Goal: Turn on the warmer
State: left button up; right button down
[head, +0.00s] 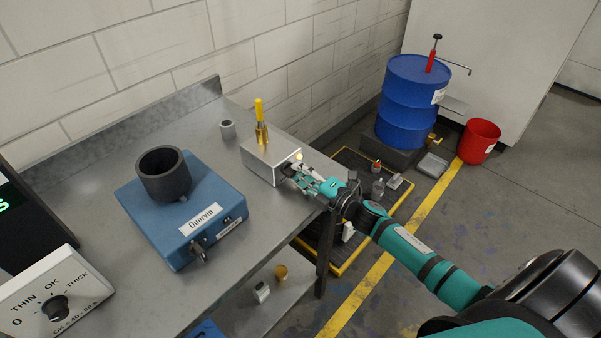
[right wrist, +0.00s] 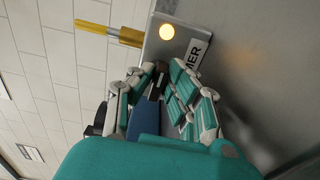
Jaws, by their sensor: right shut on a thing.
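The warmer is a small silver metal box (head: 262,160) near the right end of the steel bench. In the right wrist view its face (right wrist: 172,52) carries a label ending in "MER" (right wrist: 194,53) and a glowing amber lamp (right wrist: 167,32). The lamp glow also shows in the head view. My right gripper (head: 308,180) is at the warmer's right side. In the wrist view, my right gripper (right wrist: 160,88) is shut on a small dark knob (right wrist: 158,75) just below the lamp and label; the fingers partly hide it. My left gripper is not in view.
A brass piece with a yellow handle (head: 259,112) stands at the warmer. A blue drum (head: 405,105) and red bucket (head: 479,143) stand beyond.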

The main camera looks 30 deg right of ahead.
jog(key=c, duration=1.3)
grip_release()
jog(key=v, duration=1.2)
jog(key=shift+f, duration=0.1)
jog(key=s+d+f+m+g+h, duration=0.15)
jog(key=s+f+m, duration=0.25)
jog(key=f, duration=0.6)
jog(key=s+f+m+g+h, duration=0.3)
jog(key=s+f+m, duration=0.1)
jog(key=f, duration=0.6)
jog(key=s+d+f+m+g+h, duration=0.1)
jog(key=s+f+m+g+h, duration=0.2)
jog(key=f, duration=0.8)
jog(key=s+a+f+m+g, duration=0.2)
jog(key=s+a+f, duration=0.2)
jog(key=s, duration=0.5)
jog(key=s+a+f+m+g+y, duration=0.1)
jog(key=s+a+f+m+g, duration=0.2)
jog(key=s+f, duration=0.4)
jog(key=s+a+f+m+g, duration=0.3)
jog(key=s+a+f, duration=0.2)
jog(key=s, duration=0.7)
jog(key=shift+s+a+f+g+y, duration=0.1)
jog(key=shift+s+f+g+y, duration=0.1)
jog(key=shift+f, duration=0.25)
jog(key=shift+s+a+f+g+y, duration=0.1)
jog(key=shift+f+y, duration=0.05)
jog(key=shift+f, duration=0.25)
